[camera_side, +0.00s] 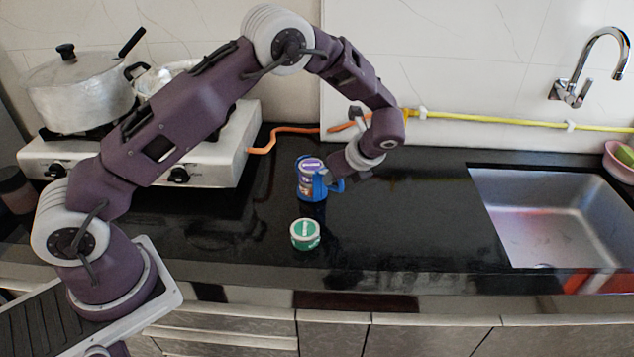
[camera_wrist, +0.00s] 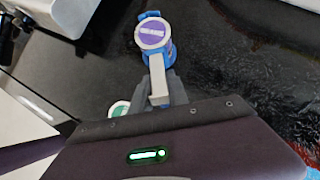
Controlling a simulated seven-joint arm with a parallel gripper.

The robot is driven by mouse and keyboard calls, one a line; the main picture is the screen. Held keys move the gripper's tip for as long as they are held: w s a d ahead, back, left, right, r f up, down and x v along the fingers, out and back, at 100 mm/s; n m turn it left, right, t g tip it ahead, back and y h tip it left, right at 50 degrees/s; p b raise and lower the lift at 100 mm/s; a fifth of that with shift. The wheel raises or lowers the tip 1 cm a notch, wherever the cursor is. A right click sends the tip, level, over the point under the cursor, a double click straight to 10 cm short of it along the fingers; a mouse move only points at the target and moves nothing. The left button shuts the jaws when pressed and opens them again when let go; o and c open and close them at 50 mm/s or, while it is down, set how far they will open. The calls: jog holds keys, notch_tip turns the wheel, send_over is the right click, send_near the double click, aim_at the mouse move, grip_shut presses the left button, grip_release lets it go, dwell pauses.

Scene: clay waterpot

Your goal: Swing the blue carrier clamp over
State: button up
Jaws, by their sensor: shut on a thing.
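The blue carrier clamp (camera_side: 319,188) is around a jar with a purple-and-white lid (camera_side: 310,164) on the black counter, left of my gripper (camera_side: 338,182). In the wrist view the clamp (camera_wrist: 171,53) shows as blue edges around the jar's round lid (camera_wrist: 151,34). My gripper (camera_wrist: 161,88) is shut on the clamp's handle side, with a pale bar between its fingers. The fingers hide part of the grip. The jar looks upright; I cannot tell whether its base touches the counter.
A small green-and-white tub (camera_side: 305,234) stands in front of the clamp, near the counter's front edge. A stove (camera_side: 215,150) with pots is at left, a sink (camera_side: 545,215) at right. A yellow and orange hose (camera_side: 480,118) runs along the wall. The counter between clamp and sink is clear.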

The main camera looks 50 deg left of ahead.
jog(key=shift+a+r+h, duration=0.25)
jog(key=shift+r+h, duration=0.25)
jog(key=shift+h, duration=0.2)
jog(key=shift+w+a, duration=0.1)
jog(key=shift+a+r+h, duration=0.2)
jog(key=shift+r+h, duration=0.1)
jog(key=shift+h, duration=0.1)
jog(key=shift+r+h, duration=0.15)
jog(key=shift+h, duration=0.25)
jog(key=shift+g, duration=0.3)
